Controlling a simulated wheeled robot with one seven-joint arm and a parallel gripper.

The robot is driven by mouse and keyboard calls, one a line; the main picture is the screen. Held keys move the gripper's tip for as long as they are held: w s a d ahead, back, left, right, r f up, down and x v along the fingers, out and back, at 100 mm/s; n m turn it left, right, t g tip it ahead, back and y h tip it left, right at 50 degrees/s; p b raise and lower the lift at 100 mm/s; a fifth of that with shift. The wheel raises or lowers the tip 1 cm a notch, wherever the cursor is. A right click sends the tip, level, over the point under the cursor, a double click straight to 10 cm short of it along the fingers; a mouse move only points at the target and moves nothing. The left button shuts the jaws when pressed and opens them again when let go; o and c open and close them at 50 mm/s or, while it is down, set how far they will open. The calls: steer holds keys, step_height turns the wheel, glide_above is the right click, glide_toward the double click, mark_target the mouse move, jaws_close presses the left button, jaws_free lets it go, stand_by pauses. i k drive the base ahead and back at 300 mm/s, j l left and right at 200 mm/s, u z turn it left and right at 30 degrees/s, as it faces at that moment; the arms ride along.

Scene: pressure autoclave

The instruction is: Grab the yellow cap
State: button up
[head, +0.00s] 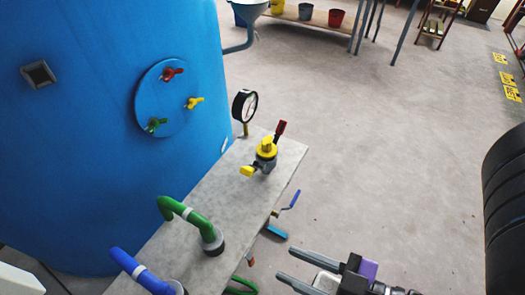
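I cannot tell for certain which yellow part is the cap. My gripper (284,263) is at the bottom of the head view, to the right of the bench and well apart from the fitting. Its two fingers are spread and point left, with nothing seen between them.
A round gauge (245,105) stands behind the fitting. A green bent pipe (186,211) and a blue pipe (142,272) rise from the bench nearer me. The large blue tank (90,110) borders the left. The floor (390,150) to the right is clear up to a black tyre-like object (505,210).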

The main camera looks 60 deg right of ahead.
mark_target(267, 149)
steer(key=j+z, duration=0.35)
steer(key=j, duration=0.15)
steer(key=j+z, duration=0.35)
steer(key=j, duration=0.15)
steer(key=j+z, duration=0.4)
steer(key=k+j+z, duration=0.15)
steer(key=j+z, duration=0.2)
steer(key=j, duration=0.25)
steer(key=k+j+z, duration=0.2)
steer(key=j+z, duration=0.15)
steer(key=j, duration=0.1)
